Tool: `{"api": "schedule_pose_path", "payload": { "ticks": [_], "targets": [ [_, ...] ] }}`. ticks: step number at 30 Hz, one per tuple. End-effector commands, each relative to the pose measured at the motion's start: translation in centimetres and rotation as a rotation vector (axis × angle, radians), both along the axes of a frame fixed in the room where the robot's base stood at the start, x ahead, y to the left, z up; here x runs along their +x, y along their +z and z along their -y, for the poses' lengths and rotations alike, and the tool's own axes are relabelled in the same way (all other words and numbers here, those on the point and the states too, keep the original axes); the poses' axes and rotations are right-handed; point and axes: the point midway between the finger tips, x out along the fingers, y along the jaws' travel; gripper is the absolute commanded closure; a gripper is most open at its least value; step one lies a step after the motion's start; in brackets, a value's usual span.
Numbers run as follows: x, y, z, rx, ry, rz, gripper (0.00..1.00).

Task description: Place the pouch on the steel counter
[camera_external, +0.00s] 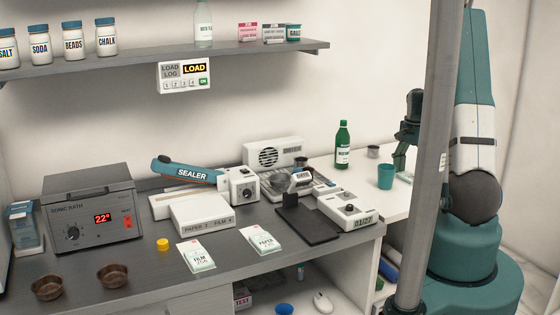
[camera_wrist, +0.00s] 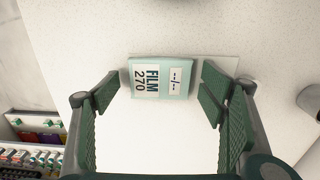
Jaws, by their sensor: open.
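A pale teal pouch (camera_wrist: 162,78) labelled FILM 270 lies on the white counter (camera_wrist: 165,25) in the wrist view. My gripper (camera_wrist: 164,82) is open above it, with one finger on each side of the pouch. In the external view my gripper (camera_external: 401,158) is over the white counter at the right, partly hidden by the grey post. The steel counter (camera_external: 130,266) is the dark grey surface at the left and centre. Two other pouches, FILM (camera_external: 196,257) and PAPER (camera_external: 261,241), lie near its front edge.
The sealer (camera_external: 190,173), a white box (camera_external: 203,214), a dark plate (camera_external: 306,224) and a display device (camera_external: 346,208) crowd the steel counter. A grey post (camera_external: 428,160) stands in front.

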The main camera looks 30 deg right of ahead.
Motion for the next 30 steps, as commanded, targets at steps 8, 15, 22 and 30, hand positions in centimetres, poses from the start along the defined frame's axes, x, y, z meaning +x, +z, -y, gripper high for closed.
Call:
{"api": "schedule_pose_path", "payload": {
  "ticks": [8, 15, 22, 30],
  "targets": [
    [0.0, 0.0, 0.0, 0.000, 0.000, 0.000, 0.48],
    [0.0, 0.0, 0.0, 0.000, 0.000, 0.000, 0.58],
    [0.0, 0.1, 0.0, 0.000, 0.000, 0.000, 0.58],
    [0.0, 1.5, 0.0, 0.000, 0.000, 0.000, 0.58]
  ]
}}
